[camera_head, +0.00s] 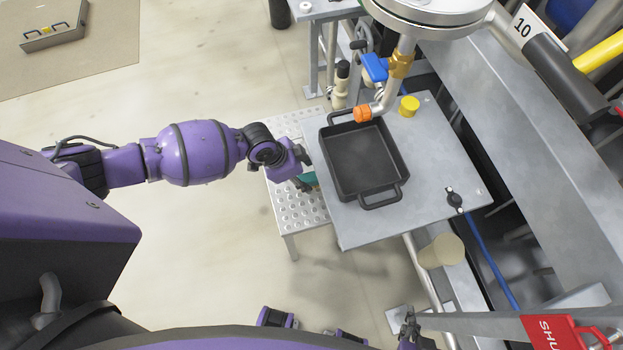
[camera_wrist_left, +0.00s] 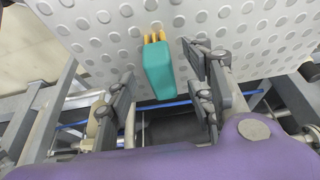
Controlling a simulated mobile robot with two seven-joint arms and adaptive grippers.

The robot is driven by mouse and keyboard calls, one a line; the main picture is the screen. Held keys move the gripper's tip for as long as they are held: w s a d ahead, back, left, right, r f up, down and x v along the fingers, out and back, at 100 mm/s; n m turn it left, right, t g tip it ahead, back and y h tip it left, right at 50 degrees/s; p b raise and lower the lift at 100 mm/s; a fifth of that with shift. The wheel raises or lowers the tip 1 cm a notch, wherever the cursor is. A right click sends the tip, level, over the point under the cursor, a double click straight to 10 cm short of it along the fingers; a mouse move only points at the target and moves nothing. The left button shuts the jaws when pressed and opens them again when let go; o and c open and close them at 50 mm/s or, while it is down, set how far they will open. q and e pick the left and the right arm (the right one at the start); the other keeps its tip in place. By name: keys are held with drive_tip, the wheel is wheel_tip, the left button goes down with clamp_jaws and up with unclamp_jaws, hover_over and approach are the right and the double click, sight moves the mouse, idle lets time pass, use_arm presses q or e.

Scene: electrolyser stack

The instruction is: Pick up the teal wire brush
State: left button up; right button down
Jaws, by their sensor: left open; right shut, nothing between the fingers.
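The teal wire brush (camera_head: 309,179) lies on the dimpled metal step, mostly hidden behind my left gripper (camera_head: 303,172) in the head view. In the left wrist view the brush (camera_wrist_left: 159,72) shows a teal block with yellow-orange prongs at its far end. My left gripper (camera_wrist_left: 160,70) is open, with one finger on each side of the brush. I see gaps between the fingers and the brush, but cannot tell the height between them. My right gripper (camera_head: 409,324) is shut and empty at the bottom of the head view, far from the brush.
The dimpled step (camera_head: 283,128) stands beside a higher grey metal table (camera_head: 350,232). The table carries a black tray (camera_head: 365,163) and a yellow cap (camera_head: 409,106).

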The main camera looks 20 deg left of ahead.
use_arm(q)
drive_tip(key=shift+x, duration=1.1)
clamp_jaws()
drive_tip(key=shift+r, duration=0.15)
wheel_tip(320, 180, up, 4)
drive_tip(key=shift+f, duration=0.2)
drive_tip(key=s+a+b, duration=0.1)
drive_tip(key=s+a, duration=0.9)
drive_tip(key=a, duration=0.5)
drive_tip(key=shift+b, duration=0.4)
